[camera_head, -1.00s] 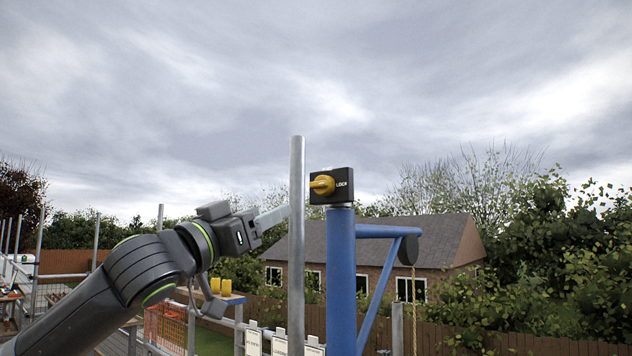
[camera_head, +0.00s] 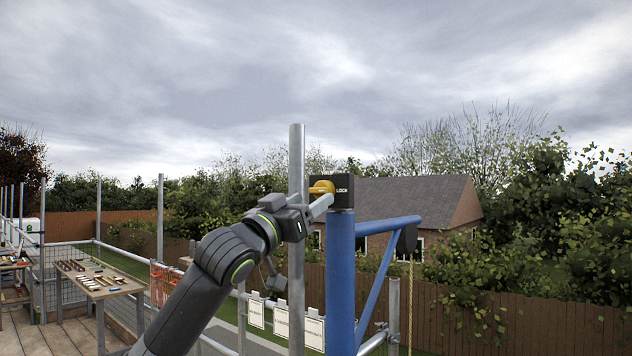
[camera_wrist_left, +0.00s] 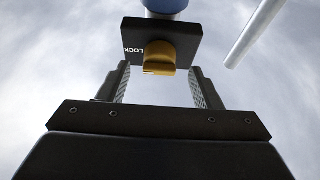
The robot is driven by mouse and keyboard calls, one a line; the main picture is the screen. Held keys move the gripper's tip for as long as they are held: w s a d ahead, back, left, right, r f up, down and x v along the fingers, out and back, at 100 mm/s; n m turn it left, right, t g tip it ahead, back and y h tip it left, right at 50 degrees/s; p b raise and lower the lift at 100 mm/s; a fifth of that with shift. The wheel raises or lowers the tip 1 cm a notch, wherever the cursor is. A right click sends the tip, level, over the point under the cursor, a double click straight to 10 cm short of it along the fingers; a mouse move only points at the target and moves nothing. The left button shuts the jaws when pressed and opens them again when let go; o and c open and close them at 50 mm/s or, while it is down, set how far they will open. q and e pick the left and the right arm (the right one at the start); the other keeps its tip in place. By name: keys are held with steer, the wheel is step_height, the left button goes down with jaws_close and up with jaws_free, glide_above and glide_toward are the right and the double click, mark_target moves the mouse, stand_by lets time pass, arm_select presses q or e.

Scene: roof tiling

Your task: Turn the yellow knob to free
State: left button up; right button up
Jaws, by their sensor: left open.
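The yellow knob (camera_head: 321,187) sits on the face of a black box (camera_head: 342,191) marked LOCK, on top of a blue post (camera_head: 341,270). In the left wrist view the knob (camera_wrist_left: 159,57) lies between the two fingers of my left gripper (camera_wrist_left: 160,85), near their tips, with a gap on each side. My left gripper (camera_head: 320,205) is open, just in front of and below the knob in the head view. The fingers do not touch the knob. My right gripper is not in view.
A grey scaffold pole (camera_head: 297,160) stands upright close to the left of the knob, beside my left wrist. A blue brace (camera_head: 375,285) runs off the post to the right. A table with tools (camera_head: 95,280) stands at the far left.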

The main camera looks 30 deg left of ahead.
mark_target(320, 194)
arm_select(q)
steer(key=shift+p+x, duration=0.8)
steer(key=shift+x, duration=0.8)
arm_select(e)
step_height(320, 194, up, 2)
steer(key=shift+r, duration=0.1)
arm_select(q)
steer(key=shift+f, duration=0.1)
steer(key=shift+c, duration=0.2)
